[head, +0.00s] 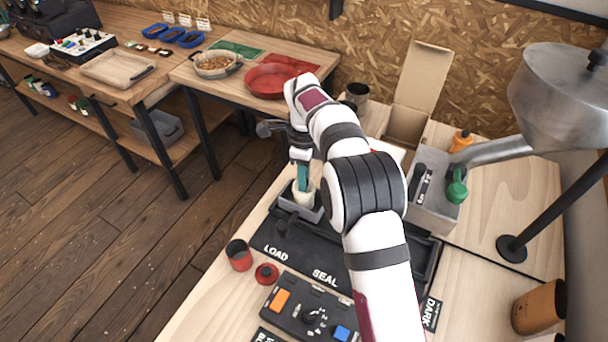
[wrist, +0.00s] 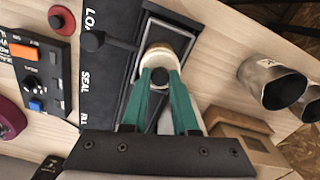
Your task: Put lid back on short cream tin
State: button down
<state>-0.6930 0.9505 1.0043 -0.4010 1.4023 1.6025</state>
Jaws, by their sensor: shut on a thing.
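The short cream tin (head: 303,195) stands in the grey holder (head: 285,199) at the far end of the black LOAD/SEAL station. My gripper (head: 302,180) points down right over it, its teal fingers closed. In the wrist view, the fingertips (wrist: 160,76) are shut about a dark knob on a round cream lid (wrist: 155,57). A brownish edge shows beyond the lid. Lid and tin overlap in both views, so I cannot tell whether the lid touches the tin's rim or hangs just above it.
A control panel (head: 310,310) is in front. Metal cups (wrist: 268,84) and an open cardboard box (head: 406,125) stand behind. A grey scale-like block (head: 434,213) is to the right.

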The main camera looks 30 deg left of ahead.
jog(key=c, duration=0.6)
grip_release()
jog(key=shift+o, duration=0.3)
jog(key=o, duration=0.4)
